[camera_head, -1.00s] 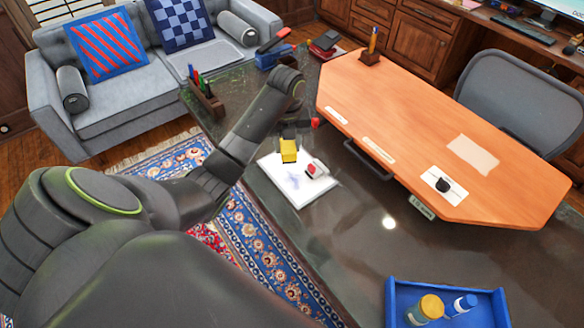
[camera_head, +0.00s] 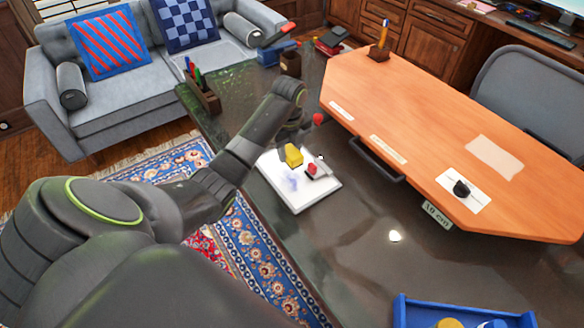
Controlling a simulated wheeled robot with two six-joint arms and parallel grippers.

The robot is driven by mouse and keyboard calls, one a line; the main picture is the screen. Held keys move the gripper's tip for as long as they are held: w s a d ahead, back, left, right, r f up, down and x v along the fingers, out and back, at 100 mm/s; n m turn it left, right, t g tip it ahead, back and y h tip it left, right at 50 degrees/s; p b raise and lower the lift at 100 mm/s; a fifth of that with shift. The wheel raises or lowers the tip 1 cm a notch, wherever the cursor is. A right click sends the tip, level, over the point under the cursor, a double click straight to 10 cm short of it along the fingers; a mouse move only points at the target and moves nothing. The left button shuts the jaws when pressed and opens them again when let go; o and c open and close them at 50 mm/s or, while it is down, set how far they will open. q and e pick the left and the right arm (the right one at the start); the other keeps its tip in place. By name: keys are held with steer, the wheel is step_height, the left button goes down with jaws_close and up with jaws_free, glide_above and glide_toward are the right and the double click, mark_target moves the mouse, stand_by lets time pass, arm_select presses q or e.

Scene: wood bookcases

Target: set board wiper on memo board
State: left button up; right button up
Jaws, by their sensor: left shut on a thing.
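The white memo board (camera_head: 297,200) lies flat on the dark glossy table, with a faint bluish mark on it. The yellow block (camera_head: 293,156), which looks like the board wiper, is at the far part of the board. My left gripper (camera_head: 290,143) is shut on the yellow block from above. The fingers are small and dark here, and I cannot tell whether the block touches the board. A small red and white object (camera_head: 312,169) is on the board just right of the block. My right gripper is not in view.
An orange desk board (camera_head: 430,120) with a dark handle stands right of the memo board. A pen holder (camera_head: 203,97) is behind my arm. A blue tray (camera_head: 402,312) with bottles is at the lower right. The dark tabletop between is clear.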

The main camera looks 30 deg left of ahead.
mark_target(290, 149)
arm_select(q)
steer(key=shift+f, duration=2.65)
steer(key=o, duration=1)
steer(key=shift+f, duration=0.1)
step_height(290, 149, up, 9)
steer(key=shift+w+f, duration=0.1)
step_height(290, 149, up, 3)
steer(key=shift+f+p, duration=0.2)
steer(key=shift+p, duration=0.55)
steer(key=shift+r+p, duration=0.5)
steer(key=shift+f, duration=0.1)
